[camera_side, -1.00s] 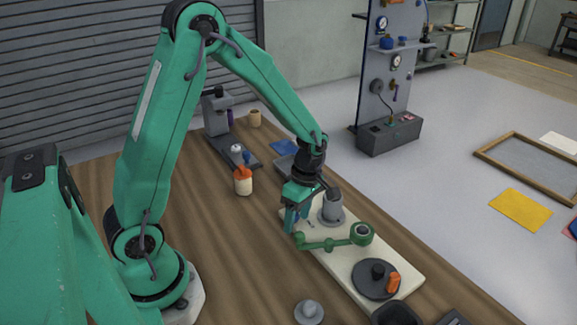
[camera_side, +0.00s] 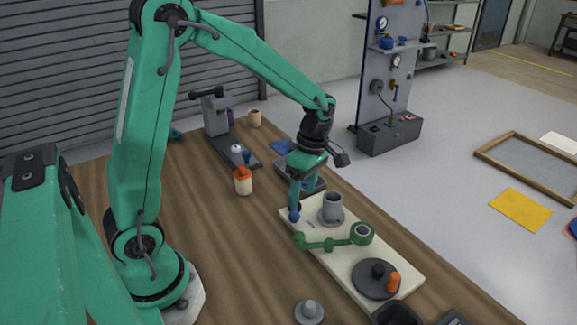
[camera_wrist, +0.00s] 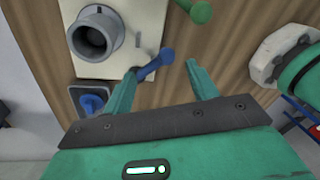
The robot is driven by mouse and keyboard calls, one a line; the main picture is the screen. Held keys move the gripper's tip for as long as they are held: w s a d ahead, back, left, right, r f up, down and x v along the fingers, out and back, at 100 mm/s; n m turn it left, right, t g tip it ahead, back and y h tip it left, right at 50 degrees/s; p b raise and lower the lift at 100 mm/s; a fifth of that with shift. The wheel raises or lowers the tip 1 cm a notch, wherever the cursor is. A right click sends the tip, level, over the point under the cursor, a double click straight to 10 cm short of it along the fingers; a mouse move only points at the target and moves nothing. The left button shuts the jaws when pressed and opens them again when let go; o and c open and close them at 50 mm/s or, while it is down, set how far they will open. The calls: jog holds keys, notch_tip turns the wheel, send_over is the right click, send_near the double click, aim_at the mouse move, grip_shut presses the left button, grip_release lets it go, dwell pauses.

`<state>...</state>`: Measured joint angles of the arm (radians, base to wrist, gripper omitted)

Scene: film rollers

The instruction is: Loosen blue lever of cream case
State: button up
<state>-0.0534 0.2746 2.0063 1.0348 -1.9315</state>
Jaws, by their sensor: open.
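The cream case (camera_side: 340,258) lies on the wooden table, with its far end beneath my gripper (camera_side: 299,194). The blue lever (camera_wrist: 155,64) shows in the wrist view by the case edge, its round knob pointing up and right. Its knob (camera_side: 294,216) shows in the side view just below my fingertips. My gripper (camera_wrist: 162,68) is open, with one finger on either side of the lever's line; the left finger is close to the lever. I cannot tell whether they touch. Part of the lever is hidden behind my fingers in the side view.
A green lever (camera_side: 330,243), a grey socket (camera_side: 332,209) and a dark disc (camera_side: 368,282) with an orange handle (camera_side: 394,282) stand on the case. A grey tray (camera_side: 306,182) lies behind.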

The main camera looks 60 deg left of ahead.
aim_at(295, 212)
jog(key=shift+c, duration=1.2)
jog(key=m, duration=0.6)
jog(key=s+m, duration=0.1)
jog(key=m, duration=0.2)
jog(key=shift+d+r, duration=0.15)
jog(key=shift+d, duration=0.15)
jog(key=shift+s+a+f, duration=0.1)
jog(key=shift+s+f, duration=0.15)
jog(key=shift+f, duration=1.05)
jog(key=shift+s+a+f, duration=0.1)
jog(key=shift+s+f, duration=0.1)
jog(key=shift+f, duration=1.05)
jog(key=shift+s+a+f, duration=0.1)
jog(key=shift+s+f, duration=0.15)
jog(key=shift+f, duration=1.05)
jog(key=shift+c, duration=0.5)
grip_shut()
